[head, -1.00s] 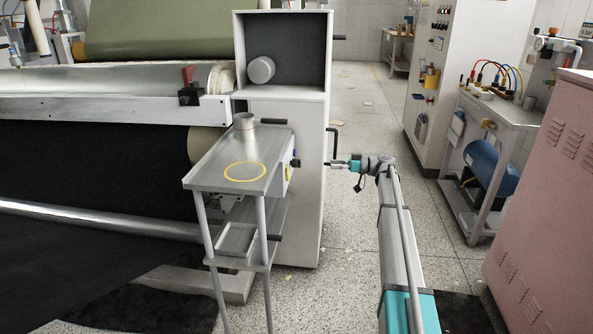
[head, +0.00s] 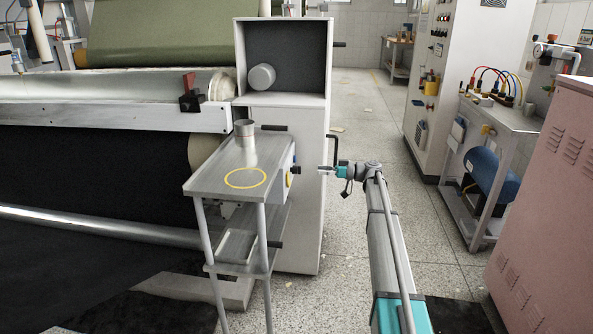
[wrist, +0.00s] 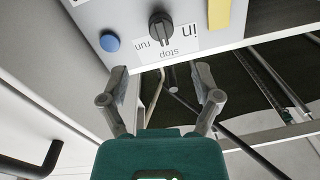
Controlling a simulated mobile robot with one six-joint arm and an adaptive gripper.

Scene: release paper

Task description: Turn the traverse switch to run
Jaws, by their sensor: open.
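The traverse switch is a black rotary knob (wrist: 160,28) on a light panel in the wrist view. Its labels appear inverted: "run" at its lower left, "stop" below it. The knob's bar stands nearly upright in the picture, its lower end towards "stop"; I cannot tell which end is the pointer. My gripper (wrist: 161,76) is open and empty, its two fingertips spread below the knob in the picture and apart from it. In the head view my gripper (head: 323,170) is just right of the small dark knob (head: 297,169) on the side of the metal stand.
A blue button (wrist: 110,42) sits left of the knob and a yellow strip (wrist: 220,14) right of it. The metal stand (head: 215,178) carries a grey cup (head: 244,131). A white cabinet (head: 312,215) with a dark handle (head: 333,153) stands behind.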

